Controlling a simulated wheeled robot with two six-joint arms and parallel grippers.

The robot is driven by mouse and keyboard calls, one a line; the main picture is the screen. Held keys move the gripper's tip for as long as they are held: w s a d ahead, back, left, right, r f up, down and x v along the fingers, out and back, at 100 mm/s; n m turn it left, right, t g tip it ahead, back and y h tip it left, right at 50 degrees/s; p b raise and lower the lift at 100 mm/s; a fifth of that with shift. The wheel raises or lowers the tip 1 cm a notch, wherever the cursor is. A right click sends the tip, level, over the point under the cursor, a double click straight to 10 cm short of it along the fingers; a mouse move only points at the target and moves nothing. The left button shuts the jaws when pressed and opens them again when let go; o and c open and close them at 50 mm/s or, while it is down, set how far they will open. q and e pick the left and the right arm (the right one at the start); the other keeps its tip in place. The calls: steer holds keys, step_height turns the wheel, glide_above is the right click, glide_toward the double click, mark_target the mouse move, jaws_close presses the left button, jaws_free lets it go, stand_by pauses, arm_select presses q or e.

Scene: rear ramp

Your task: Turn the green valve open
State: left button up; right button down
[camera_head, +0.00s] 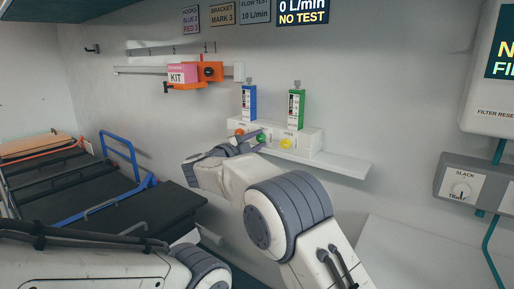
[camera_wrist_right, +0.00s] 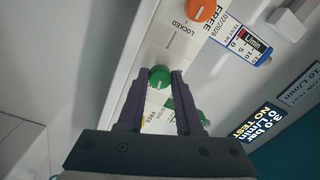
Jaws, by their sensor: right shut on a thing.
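The green valve (camera_head: 261,138) is a small round knob on the front of a white block on the wall shelf, between an orange knob (camera_head: 240,131) and a yellow knob (camera_head: 286,143). In the right wrist view the green valve (camera_wrist_right: 159,78) has a pale line across its face. My right gripper (camera_head: 255,139) is shut on it; in the wrist view its fingertips (camera_wrist_right: 160,74) stand on either side of the knob. The orange knob (camera_wrist_right: 203,9) shows near a LOCKED label. My left gripper is out of view; only part of my left arm shows.
A blue flowmeter (camera_head: 249,103) and a green flowmeter (camera_head: 297,108) stand on the block. The display (camera_head: 302,11) reads 0 L/min, NO TEST. A pink KIT box (camera_head: 182,73) sits on a wall rail. A stretcher (camera_head: 110,205) lies left. The shelf's right end (camera_head: 345,165) is clear.

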steer(key=shift+m+b, duration=0.65)
steer(key=shift+m, duration=0.55)
steer(key=c, duration=0.6)
jaws_free()
steer(key=shift+s, duration=0.1)
steer(key=v, duration=1)
steer(key=shift+s+a, duration=0.1)
steer(key=shift+a, duration=0.05)
